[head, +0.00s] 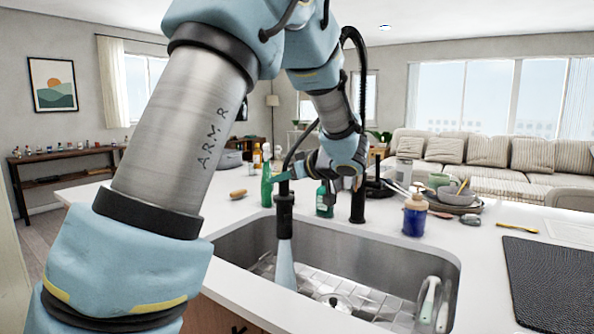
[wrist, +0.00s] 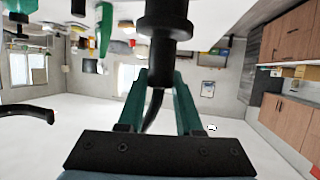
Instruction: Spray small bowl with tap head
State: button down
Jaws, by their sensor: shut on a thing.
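The black tap head (head: 284,208) hangs over the left part of the sink, pointing down. A pale blue cone of water (head: 285,265) comes out below it into the sink. My gripper (head: 288,180) is shut on the tap head's upper part. In the wrist view, the green fingers of my gripper (wrist: 162,82) close on both sides of the black tap head (wrist: 165,25). A round pale thing (head: 335,300) lies on the sink floor right of the spray; I cannot tell whether it is the small bowl or the drain.
The steel sink (head: 400,250) holds pale-handled utensils (head: 428,298) at its right end. The black tap post (head: 358,203) stands behind it. A blue bottle (head: 415,214), a green bottle (head: 324,198) and stacked bowls (head: 455,194) stand on the counter. A dark mat (head: 550,280) lies right.

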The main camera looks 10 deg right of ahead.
aim_at(288, 194)
jog(key=shift+f+b, duration=2.35)
jog(key=shift+b, duration=0.3)
jog(key=shift+d+r, duration=0.1)
jog(key=shift+s+d+p, duration=0.15)
jog(key=shift+s+p, duration=0.1)
jog(key=shift+p, duration=0.25)
jog(key=shift+s+d, duration=0.15)
jog(key=shift+d, duration=0.05)
jog(key=shift+a, duration=0.1)
jog(key=shift+w+a+p, duration=0.35)
jog(key=shift+w+p, duration=0.05)
jog(key=shift+p, duration=0.2)
jog(key=shift+s+d, duration=0.1)
